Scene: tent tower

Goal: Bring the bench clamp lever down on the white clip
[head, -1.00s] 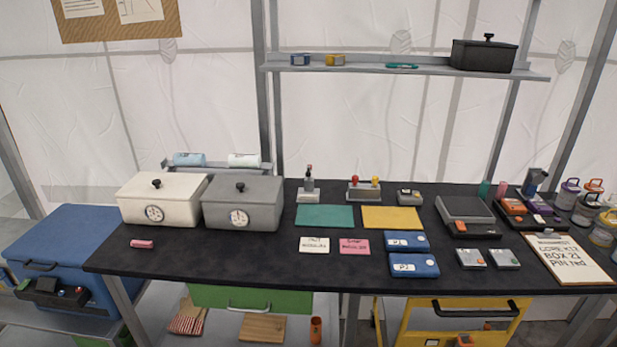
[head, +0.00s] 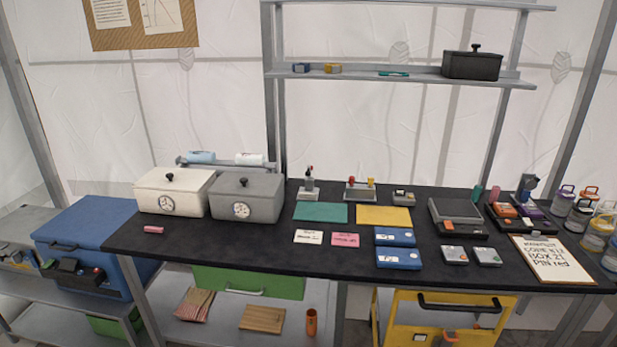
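On the black bench, a small grey device with an upright dark handle with a reddish top (head: 309,188) stands behind the green mat; it may be the bench clamp, but it is too small to tell. Right of it, a grey block with red and yellow knobs (head: 361,192) stands behind the yellow mat. I cannot make out a white clip on either. A small grey and dark device (head: 403,198) stands further right. My gripper is not in view.
On the black bench (head: 190,238) are a cream lidded box (head: 172,193), a grey lidded box (head: 245,200), a green mat (head: 320,212), a yellow mat (head: 384,215), blue cases (head: 398,258) and a clipboard (head: 552,258). The bench's front left is mostly clear.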

